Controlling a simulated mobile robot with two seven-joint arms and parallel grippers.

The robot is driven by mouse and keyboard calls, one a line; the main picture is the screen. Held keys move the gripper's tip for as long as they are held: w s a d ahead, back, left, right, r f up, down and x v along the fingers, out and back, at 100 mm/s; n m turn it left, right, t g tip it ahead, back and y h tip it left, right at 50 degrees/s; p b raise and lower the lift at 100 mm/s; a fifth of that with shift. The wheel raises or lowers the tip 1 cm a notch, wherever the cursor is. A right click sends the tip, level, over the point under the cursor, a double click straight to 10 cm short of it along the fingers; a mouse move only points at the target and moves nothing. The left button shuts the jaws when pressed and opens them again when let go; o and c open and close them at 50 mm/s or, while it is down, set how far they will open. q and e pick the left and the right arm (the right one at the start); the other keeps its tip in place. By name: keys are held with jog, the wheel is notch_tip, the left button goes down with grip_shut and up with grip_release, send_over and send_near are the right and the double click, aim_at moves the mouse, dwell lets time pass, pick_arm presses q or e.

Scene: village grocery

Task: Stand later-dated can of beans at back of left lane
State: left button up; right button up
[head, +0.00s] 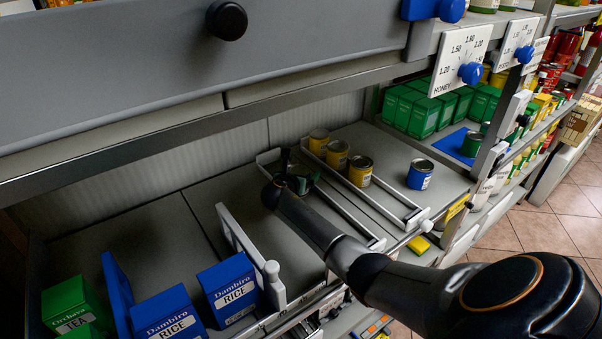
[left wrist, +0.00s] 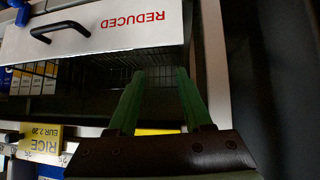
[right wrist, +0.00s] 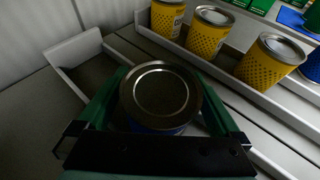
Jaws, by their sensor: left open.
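My right gripper (head: 297,178) is low over the back of the narrow lane between two light rails. In the right wrist view its green fingers (right wrist: 160,95) are closed around a can (right wrist: 160,92) with a metal lid and a bit of blue label. The can is upright; its date is hidden, and I cannot tell whether its base touches the shelf. Several yellow cans (head: 337,155) stand in a row just right of the right-hand rail (head: 385,202). A blue can (head: 420,174) stands farther right. My left gripper (left wrist: 160,100) is open and empty.
Blue rice boxes (head: 229,289) and green tea boxes (head: 72,303) stand at the left, beside a white divider (head: 247,255). Green boxes (head: 424,112) fill the right back. An upper shelf edge (head: 190,117) overhangs the lanes. A REDUCED bin (left wrist: 120,28) is by my left gripper.

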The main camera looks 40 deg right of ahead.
pick_arm(q)
jog(key=shift+s, duration=0.15)
pick_arm(e)
jog(key=shift+r, duration=0.1)
jog(key=shift+a+r+p, duration=0.15)
jog(key=shift+r+p, duration=0.05)
jog(key=shift+p, duration=0.1)
jog(key=p+v, duration=0.4)
jog(key=p, duration=0.1)
jog(key=shift+s+a+r+p, duration=0.2)
jog(key=shift+a+r+p, duration=0.1)
jog(key=shift+p, duration=0.1)
jog(key=p+v, duration=0.5)
jog(key=shift+s+a, duration=0.1)
jog(key=shift+a, duration=0.05)
jog(key=shift+s+a+r+p, duration=0.1)
jog(key=shift+s+a+p, duration=0.3)
jog(key=shift+p, duration=0.2)
jog(key=shift+a, duration=0.2)
pick_arm(q)
notch_tip(320, 180, up, 11)
jog(key=a, duration=0.1)
jog(key=shift+s+a+r, duration=0.15)
jog(key=shift+s+a, duration=0.1)
jog(key=shift+s, duration=0.1)
